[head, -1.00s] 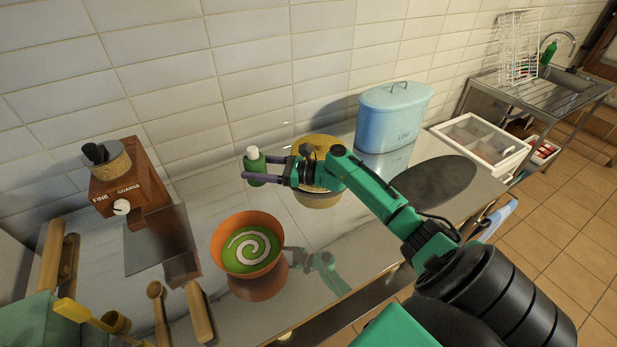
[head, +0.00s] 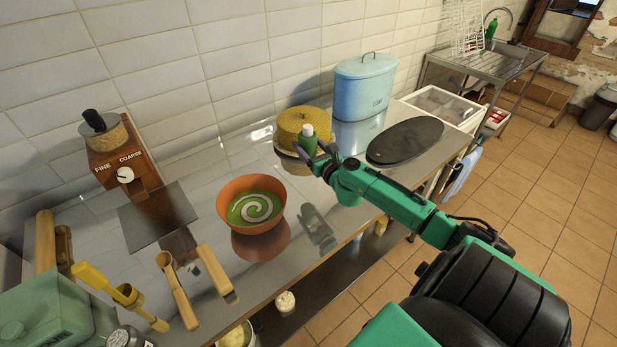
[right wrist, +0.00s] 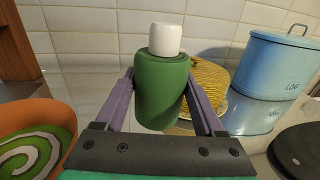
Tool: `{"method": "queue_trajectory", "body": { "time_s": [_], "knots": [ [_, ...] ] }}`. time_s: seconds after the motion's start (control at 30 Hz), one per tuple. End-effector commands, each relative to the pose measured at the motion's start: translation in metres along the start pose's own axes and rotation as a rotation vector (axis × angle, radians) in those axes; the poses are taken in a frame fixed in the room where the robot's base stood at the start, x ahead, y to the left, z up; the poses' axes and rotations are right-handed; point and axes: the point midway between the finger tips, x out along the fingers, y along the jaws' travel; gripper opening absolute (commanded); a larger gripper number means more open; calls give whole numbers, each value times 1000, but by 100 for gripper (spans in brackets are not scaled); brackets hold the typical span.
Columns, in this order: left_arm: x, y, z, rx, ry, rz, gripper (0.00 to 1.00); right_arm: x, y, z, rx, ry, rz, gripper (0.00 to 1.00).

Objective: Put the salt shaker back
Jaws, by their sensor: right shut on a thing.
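The salt shaker (head: 308,142) is a green cylinder with a white cap. It also shows large and upright in the right wrist view (right wrist: 161,88). My right gripper (head: 316,158) is shut on it, with one purple finger on each side. My left gripper is not in view.
An orange bowl (head: 228,205) with a green and white spiral stands left of the shaker. A grinder (head: 125,162) and wooden tools are left.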

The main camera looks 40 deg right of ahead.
Motion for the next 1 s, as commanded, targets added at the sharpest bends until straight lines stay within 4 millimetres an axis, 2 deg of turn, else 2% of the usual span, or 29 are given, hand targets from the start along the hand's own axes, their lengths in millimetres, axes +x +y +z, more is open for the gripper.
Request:
{"method": "queue_trajectory", "body": {
  "time_s": [0.03, 0.1, 0.2, 0.37, 0.53, 0.97, 1.0],
  "knots": [
    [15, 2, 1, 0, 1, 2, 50, 0, 0, -24, 8, 0, -3, 7],
    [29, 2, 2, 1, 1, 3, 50, 0, 1, -49, 7, 0, -2, 7],
    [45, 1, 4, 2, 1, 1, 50, 0, 1, -75, 5, -1, -1, 7],
    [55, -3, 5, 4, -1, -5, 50, 1, 0, -92, 2, -2, 0, 7],
    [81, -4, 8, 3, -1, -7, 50, 1, 0, -127, 3, -1, 0, 7],
    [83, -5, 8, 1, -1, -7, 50, 1, 0, -132, -1, -1, 2, 7],
    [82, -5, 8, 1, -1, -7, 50, 0, 0, -131, -1, -1, 2, 86]
  ]
}}
